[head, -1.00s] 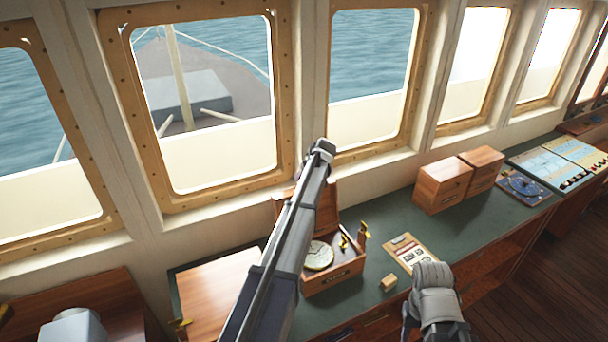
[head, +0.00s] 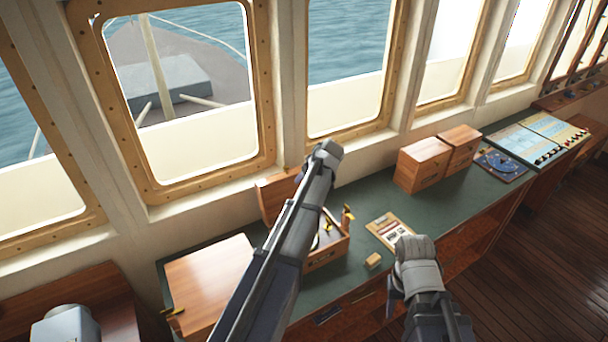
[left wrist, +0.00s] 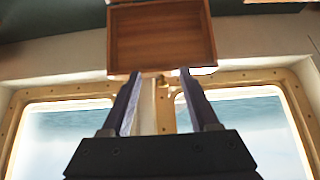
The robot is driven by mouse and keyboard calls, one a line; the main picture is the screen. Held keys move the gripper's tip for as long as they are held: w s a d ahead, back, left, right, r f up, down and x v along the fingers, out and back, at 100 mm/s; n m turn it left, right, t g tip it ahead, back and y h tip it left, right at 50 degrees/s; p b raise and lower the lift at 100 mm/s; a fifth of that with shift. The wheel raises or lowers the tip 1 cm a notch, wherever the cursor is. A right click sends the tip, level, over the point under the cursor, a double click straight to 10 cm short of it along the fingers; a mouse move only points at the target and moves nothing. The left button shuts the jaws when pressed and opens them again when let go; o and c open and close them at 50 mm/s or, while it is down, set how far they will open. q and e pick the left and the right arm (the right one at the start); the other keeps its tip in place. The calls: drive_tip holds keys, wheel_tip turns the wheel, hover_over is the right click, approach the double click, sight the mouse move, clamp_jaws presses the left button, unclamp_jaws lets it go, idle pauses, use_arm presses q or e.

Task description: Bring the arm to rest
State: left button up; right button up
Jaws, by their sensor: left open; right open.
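My left arm (head: 275,250) slants up across the head view, over the open wooden box (head: 327,254). Its gripper is not clear there. In the left wrist view my left gripper (left wrist: 160,74) is open, with nothing between its fingertips; a wooden panel (left wrist: 162,40), seemingly the box's lid, shows beyond them. My right arm (head: 418,268) comes in at the bottom right, in front of the desk. Its gripper (head: 392,302) points down, open, with no object seen in it. My left arm hides part of the box and its contents.
The green desk (head: 375,195) runs along the windows. A small wooden block (head: 373,261) and a clipboard (head: 390,231) lie near my right arm. Two wooden boxes (head: 422,165) and chart panels (head: 540,138) are further right. A wooden board (head: 208,275) lies at left.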

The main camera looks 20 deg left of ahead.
idle(0.3)
use_arm(q)
drive_tip(key=s+d+f+m+g+h+b, duration=0.2)
drive_tip(key=s+d+f+m+b, duration=0.5)
drive_tip(key=s+d+f+b, duration=0.5)
drive_tip(key=s+d+f+m+g+h+b, duration=0.2)
drive_tip(key=s+d+f+m+b, duration=0.5)
drive_tip(key=s, duration=1.4)
drive_tip(key=d+f+b, duration=0.4)
drive_tip(key=d+f, duration=0.2)
drive_tip(key=f, duration=0.2)
drive_tip(key=shift+s+d+f+g+b, duration=0.25)
drive_tip(key=shift+d+f+g+b, duration=0.05)
drive_tip(key=shift+d+f+b, duration=0.05)
